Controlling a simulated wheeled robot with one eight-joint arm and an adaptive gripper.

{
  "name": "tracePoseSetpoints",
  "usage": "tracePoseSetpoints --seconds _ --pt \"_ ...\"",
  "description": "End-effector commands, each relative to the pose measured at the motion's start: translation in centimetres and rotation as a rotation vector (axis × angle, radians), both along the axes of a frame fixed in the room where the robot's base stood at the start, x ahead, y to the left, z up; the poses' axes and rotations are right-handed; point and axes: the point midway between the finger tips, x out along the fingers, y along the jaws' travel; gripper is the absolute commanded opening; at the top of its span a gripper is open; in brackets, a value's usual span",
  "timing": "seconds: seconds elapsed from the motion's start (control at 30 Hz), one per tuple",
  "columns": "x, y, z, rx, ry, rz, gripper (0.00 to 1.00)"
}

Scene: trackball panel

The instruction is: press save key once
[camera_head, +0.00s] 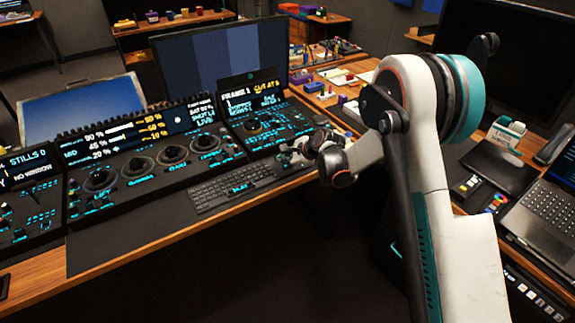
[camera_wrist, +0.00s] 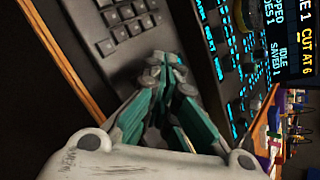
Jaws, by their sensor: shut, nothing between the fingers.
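The control panel on the right (camera_head: 262,125) carries glowing blue legends and a screen above. In the wrist view its dark key rows (camera_wrist: 225,50) run beside my gripper, and its screen (camera_wrist: 284,45) appears to read "IDLE" and "SAVED 1". I cannot tell which key is the save key; the legends are too small. My gripper (camera_head: 289,156) is shut and empty, near the keyboard's right end and the panel's front edge. In the wrist view its fingertips (camera_wrist: 166,62) are together between keyboard and panel. Contact with any key cannot be made out.
A black keyboard (camera_head: 232,187) lies in front of the panels and also shows in the wrist view (camera_wrist: 118,22). The trackball panel (camera_head: 150,170) stands to the left. A large monitor (camera_head: 222,55) rises behind. Small colored items lie on the wooden desk (camera_head: 345,70) behind.

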Motion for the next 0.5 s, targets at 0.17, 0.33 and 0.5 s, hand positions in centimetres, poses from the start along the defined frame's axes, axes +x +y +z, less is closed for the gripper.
tracePoseSetpoints --seconds 0.17,0.33,0.5 --pt "0.0 0.0 1.1 0.000 0.000 0.000 0.00" --pt "0.0 0.0 1.6 0.000 0.000 0.000 0.00" --pt "0.0 0.0 1.5 0.000 0.000 0.000 0.00"
